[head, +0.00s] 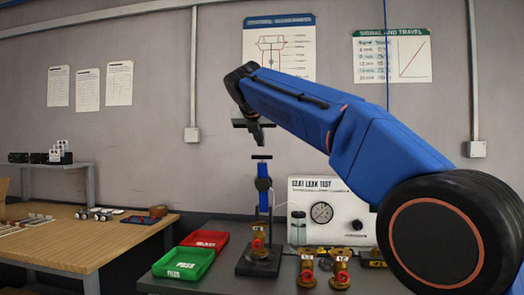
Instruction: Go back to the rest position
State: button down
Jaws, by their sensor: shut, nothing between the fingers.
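My blue arm reaches in from the right, and my gripper (259,141) hangs at its end, pointing down. The gripper is shut and empty. It is above a blue stand (263,195) with a black base, and looks a little apart from its top. A brass valve (258,244) with a red part sits in the stand. Whether the gripper is directly over the stand in depth cannot be told.
A green tray (183,263) and a red tray (204,239) lie left of the stand. A seat leak test panel (334,190) with a gauge stands at the right behind brass valves (307,268). A wooden table (80,245) stands at the left.

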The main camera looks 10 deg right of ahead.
jog(key=s+d+f+m+g+y, duration=0.1)
jog(key=s+d+f+m+g, duration=0.1)
jog(key=s+d+f+m, duration=0.75)
jog(key=s+d+f+m+g+y, duration=0.1)
jog(key=s+d+f+m, duration=0.4)
jog(key=s+f, duration=0.75)
jog(key=s+d+f+m+g+y, duration=0.1)
jog(key=s+f+m+g, duration=0.2)
jog(key=s+f+m, duration=1.5)
jog(key=s+f, duration=0.6)
jog(key=f, duration=0.4)
jog(key=shift+s+d+f+y, duration=0.15)
jog(key=shift+s+d+y, duration=0.15)
jog(key=shift+s+d, duration=0.1)
